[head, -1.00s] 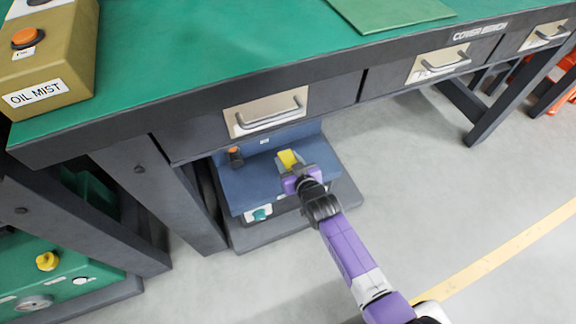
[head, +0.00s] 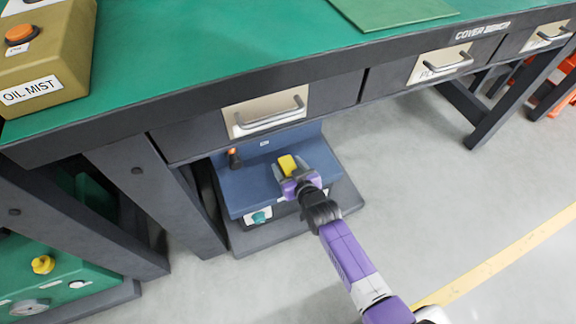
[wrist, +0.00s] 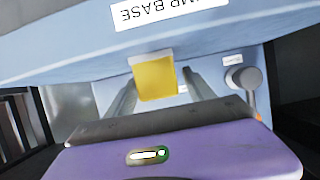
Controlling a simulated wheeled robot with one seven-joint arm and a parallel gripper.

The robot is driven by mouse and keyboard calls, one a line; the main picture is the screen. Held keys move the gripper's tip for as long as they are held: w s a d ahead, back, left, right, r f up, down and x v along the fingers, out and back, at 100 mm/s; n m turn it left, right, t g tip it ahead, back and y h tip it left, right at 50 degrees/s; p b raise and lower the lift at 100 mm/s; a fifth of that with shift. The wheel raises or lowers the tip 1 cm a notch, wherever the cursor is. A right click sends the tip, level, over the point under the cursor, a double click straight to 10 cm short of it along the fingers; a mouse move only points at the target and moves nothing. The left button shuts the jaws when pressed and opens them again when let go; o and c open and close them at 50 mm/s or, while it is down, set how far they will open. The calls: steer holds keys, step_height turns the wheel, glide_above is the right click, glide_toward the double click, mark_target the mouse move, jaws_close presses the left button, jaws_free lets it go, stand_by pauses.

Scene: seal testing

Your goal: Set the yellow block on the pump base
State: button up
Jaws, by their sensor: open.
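The yellow block (head: 287,164) is over the blue top of the pump base (head: 246,187), under the bench. In the wrist view the yellow block (wrist: 155,76) lies between my two spread fingers, with space on both sides. My gripper (head: 291,172) is open around the block and low over the blue top. The block appears to rest on the blue surface, but its contact edge is not clear. The wrist view also shows the pump base label (wrist: 170,10) upside down.
The bench's edge and a drawer (head: 265,112) overhang the pump base. A lever with an orange tip (head: 234,157) stands left of my gripper. A dark bench leg (head: 165,195) is farther left. The floor (head: 430,190) on the right is clear.

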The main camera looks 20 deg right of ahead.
steer(key=p+v, duration=0.5)
steer(key=v, duration=0.7)
steer(key=shift+r, duration=0.1)
steer(key=v, duration=2.2)
steer(key=s+r, duration=0.6)
steer(key=r, duration=0.3)
steer(key=s+r+t, duration=0.1)
steer(key=s+r, duration=0.5)
steer(key=r, duration=0.3)
